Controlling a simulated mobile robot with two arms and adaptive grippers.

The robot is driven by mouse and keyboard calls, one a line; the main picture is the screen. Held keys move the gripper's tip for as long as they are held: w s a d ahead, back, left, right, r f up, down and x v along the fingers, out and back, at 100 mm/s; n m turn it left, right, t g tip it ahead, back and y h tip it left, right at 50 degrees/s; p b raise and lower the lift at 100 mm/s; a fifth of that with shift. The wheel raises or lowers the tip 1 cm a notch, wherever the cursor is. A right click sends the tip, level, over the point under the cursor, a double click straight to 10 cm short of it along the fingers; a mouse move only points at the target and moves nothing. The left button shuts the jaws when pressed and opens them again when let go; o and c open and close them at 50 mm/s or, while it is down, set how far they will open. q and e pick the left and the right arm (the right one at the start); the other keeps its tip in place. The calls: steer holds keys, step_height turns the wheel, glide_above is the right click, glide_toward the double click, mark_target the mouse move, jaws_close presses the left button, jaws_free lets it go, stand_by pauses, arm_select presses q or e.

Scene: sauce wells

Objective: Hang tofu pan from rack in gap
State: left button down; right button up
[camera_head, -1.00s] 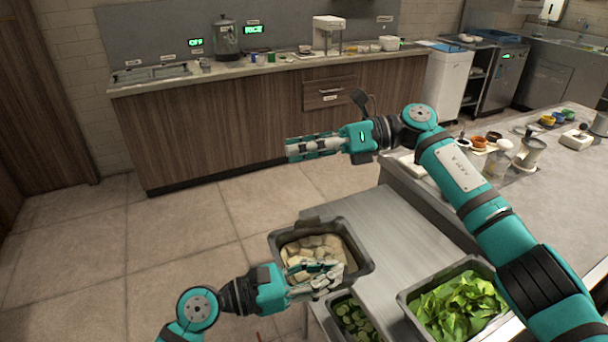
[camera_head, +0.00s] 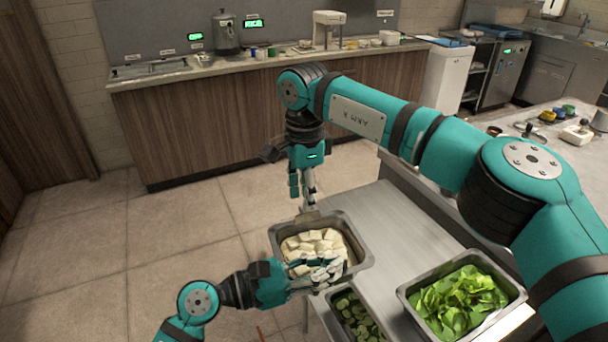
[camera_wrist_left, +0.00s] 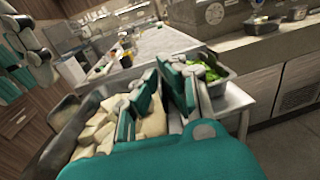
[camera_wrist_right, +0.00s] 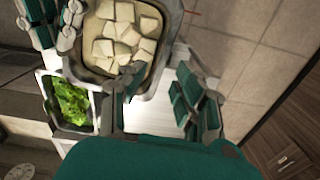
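The tofu pan (camera_head: 362,250) is a grey metal pan of pale tofu cubes, beside the left edge of the steel rack (camera_head: 395,225). It also shows in the left wrist view (camera_wrist_left: 62,148) and right wrist view (camera_wrist_right: 172,30). My right gripper (camera_head: 310,203) points down at the pan's far rim, by a small tan tab. Its fingers (camera_wrist_right: 160,92) are apart, with the pan's edge close to one finger. The gap is not clearly visible.
A pan of cucumber slices (camera_head: 352,318) is close below the tofu pan. A pan of green leaves (camera_head: 408,298) sits at the rack's right. A worktop (camera_head: 540,150) with cups stands at right. The floor (camera_head: 180,240) at left is clear.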

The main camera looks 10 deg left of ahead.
mark_target(304, 221)
arm_select(q)
steer(key=shift+r, duration=0.1)
arm_select(e)
step_height(304, 221, down, 7)
steer(key=shift+r, duration=0.15)
jaws_close()
arm_select(q)
steer(key=shift+a, duration=0.1)
steer(key=c, duration=1.4)
jaws_free()
arm_select(e)
steer(key=shift+r, duration=0.1)
